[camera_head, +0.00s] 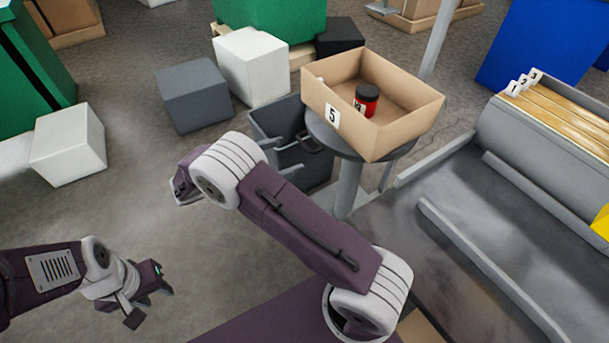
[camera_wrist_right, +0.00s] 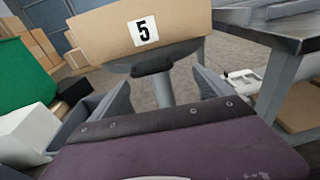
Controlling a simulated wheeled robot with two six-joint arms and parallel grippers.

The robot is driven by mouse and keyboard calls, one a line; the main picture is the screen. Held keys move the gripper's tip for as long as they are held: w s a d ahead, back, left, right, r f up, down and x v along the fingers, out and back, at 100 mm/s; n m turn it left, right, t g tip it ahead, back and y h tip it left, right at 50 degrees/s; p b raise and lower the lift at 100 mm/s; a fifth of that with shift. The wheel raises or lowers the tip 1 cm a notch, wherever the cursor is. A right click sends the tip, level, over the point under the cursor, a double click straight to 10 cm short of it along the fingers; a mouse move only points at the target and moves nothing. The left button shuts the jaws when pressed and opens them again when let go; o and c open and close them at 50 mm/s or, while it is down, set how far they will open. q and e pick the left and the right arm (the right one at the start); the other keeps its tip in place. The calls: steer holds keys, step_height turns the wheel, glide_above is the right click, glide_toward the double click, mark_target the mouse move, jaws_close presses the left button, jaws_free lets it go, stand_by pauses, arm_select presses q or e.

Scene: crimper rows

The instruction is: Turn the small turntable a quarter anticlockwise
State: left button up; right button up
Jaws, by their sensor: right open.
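The small turntable (camera_head: 320,135) is a grey round top on a post, at the upper middle of the head view. An open cardboard box marked 5 (camera_head: 405,130) sits on it, holding a red jar with a black lid (camera_head: 367,100). A dark handle (camera_wrist_right: 152,66) sticks out from under the box in the right wrist view. My right gripper (camera_wrist_right: 160,92) is open, its fingers apart on either side of that handle, with no contact visible. In the head view my right arm partly hides this gripper. My left gripper (camera_head: 150,295) is open and empty, low at the left, far from the turntable.
A dark grey bin (camera_head: 262,122) stands beside the turntable post. White and grey cubes (camera_head: 193,95) lie at the left and back. A grey bench with rails (camera_head: 480,240) and numbered wooden rows (camera_head: 560,110) is at the right.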

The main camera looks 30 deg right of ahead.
mark_target(305, 145)
steer(key=shift+n+t+h, duration=0.3)
steer(key=shift+h, duration=0.4)
steer(key=d+b, duration=0.2)
steer(key=w+d+f+b, duration=0.1)
steer(key=d, duration=0.2)
steer(key=w+d+b, duration=0.1)
steer(key=d+b, duration=0.1)
steer(key=shift+d+f+b, duration=0.15)
steer(key=shift+d+b, duration=0.05)
steer(key=shift+b, duration=0.15)
steer(key=c, duration=1.8)
arm_select(q)
step_height(305, 145, down, 7)
arm_select(e)
steer(key=shift+s, duration=0.1)
